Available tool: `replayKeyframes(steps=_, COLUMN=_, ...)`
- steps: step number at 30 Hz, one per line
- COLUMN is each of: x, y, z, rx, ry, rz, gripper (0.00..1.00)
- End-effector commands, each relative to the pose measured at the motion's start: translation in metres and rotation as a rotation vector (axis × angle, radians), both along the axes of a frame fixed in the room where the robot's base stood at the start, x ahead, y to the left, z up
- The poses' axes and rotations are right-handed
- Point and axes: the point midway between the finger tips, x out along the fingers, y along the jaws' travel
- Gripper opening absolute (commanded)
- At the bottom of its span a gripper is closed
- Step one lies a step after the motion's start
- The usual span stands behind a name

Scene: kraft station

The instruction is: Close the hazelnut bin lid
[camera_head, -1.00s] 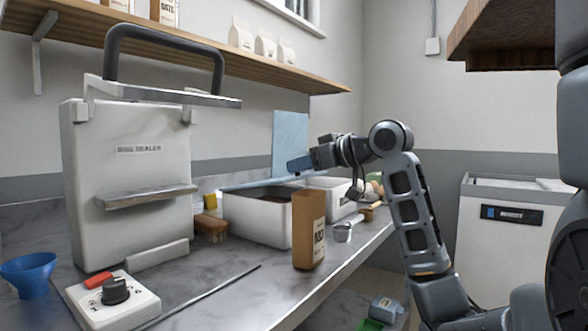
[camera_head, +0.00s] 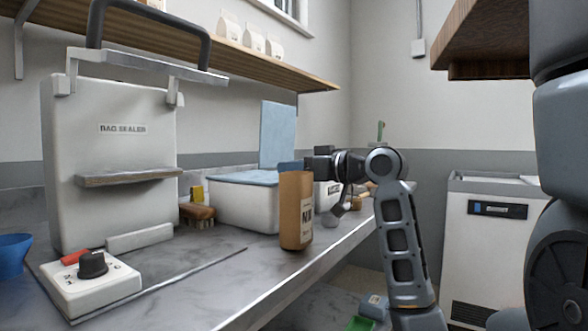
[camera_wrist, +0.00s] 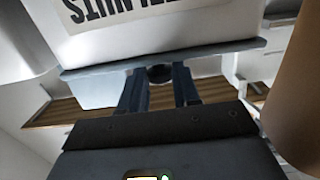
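The near white bin (camera_head: 240,206) stands at the back of the counter, and its light blue lid (camera_head: 243,178) lies flat across its top. The wrist view shows, upside down, a white bin (camera_wrist: 215,25) with a label ending in "NUTS"; the rest is cut off. The light blue lid edge (camera_wrist: 215,50) runs along it. My gripper (camera_head: 291,165) is at the lid's right front edge. In the wrist view my gripper (camera_wrist: 158,85) has its dark blue fingers apart, tips at the lid edge, with no object clearly held. A dark round spot shows between them.
A brown paper bag (camera_head: 296,212) stands close below my gripper. A second bin (camera_head: 326,193) is partly hidden behind it, and a blue panel (camera_head: 278,135) stands upright behind. A bag sealer (camera_head: 110,150) fills the left. A scoop (camera_head: 340,208) lies near the counter's edge.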

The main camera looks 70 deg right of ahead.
Motion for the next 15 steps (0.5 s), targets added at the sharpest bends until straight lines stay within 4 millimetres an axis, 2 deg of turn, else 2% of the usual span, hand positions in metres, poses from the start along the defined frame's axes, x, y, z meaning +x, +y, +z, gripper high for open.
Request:
replayKeyframes(steps=1, x=-0.0003, y=-0.0009, z=-0.0024, rx=0.004, ry=0.004, rz=-0.001, gripper=0.36)
replayKeyframes(steps=7, x=0.0001, y=-0.0004, z=-0.0018, rx=0.003, ry=0.003, rz=0.000, gripper=0.55)
replayKeyframes(steps=15, x=-0.0013, y=0.0002, z=-0.0010, rx=0.003, ry=0.002, rz=0.000, gripper=0.56)
